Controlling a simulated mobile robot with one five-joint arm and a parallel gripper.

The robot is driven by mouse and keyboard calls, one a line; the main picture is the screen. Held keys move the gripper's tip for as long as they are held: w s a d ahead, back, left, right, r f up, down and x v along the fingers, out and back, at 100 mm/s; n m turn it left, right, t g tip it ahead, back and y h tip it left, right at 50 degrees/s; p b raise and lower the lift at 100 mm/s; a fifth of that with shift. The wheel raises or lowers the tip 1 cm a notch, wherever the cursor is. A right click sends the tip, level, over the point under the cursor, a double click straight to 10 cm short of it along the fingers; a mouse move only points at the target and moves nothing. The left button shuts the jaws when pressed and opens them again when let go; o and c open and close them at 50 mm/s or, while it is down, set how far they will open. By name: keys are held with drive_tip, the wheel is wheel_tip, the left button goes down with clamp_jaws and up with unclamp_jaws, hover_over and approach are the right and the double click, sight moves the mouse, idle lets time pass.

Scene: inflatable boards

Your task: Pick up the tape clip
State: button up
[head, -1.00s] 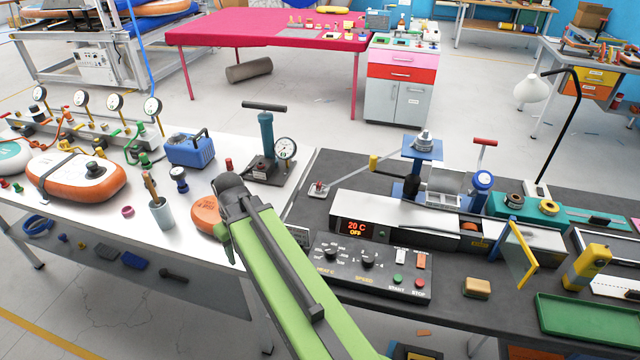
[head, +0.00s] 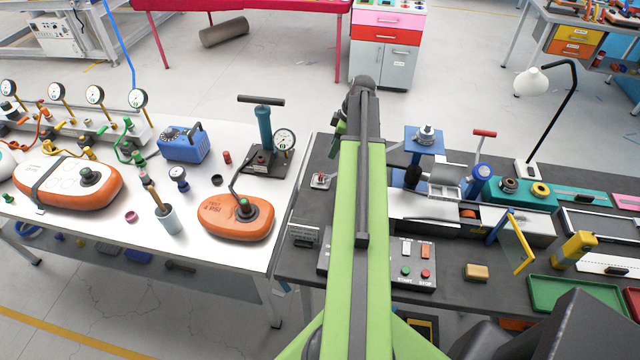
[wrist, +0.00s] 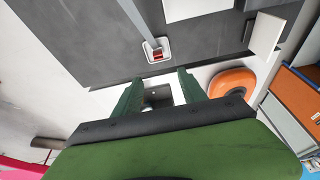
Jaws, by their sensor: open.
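A small white square piece with red on it, which looks like the tape clip, lies on the left end of the dark bench (head: 300,262) in the head view (head: 320,180). In the wrist view the same white-and-red piece (wrist: 157,53) sits at the end of a grey strip, near the bench edge. My gripper (wrist: 159,76) shows there as two green fingers, spread apart. The piece lies just beyond the fingertips, roughly centred between them in the picture, with no contact visible. In the head view my green arm hides the middle of the bench and my fingers are mostly hidden.
An orange board (head: 236,216) lies on the white table (head: 110,195) left of the bench. A green-blue hand pump with gauge (head: 265,140) stands near the gap between them. A machine with a blue-topped post (head: 424,136), a lamp (head: 532,82) and a green tray (head: 575,293) occupy the right.

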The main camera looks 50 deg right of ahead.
drive_tip(key=b, duration=0.8)
hover_over(322, 175)
drive_tip(key=s+d, duration=0.1)
drive_tip(key=s, duration=0.1)
wheel_tip(322, 175, down, 10)
drive_tip(key=b+x, duration=0.5)
drive_tip(key=shift+w, duration=0.3)
drive_tip(key=shift+r, duration=0.2)
drive_tip(key=shift+c, duration=0.3)
clamp_jaws()
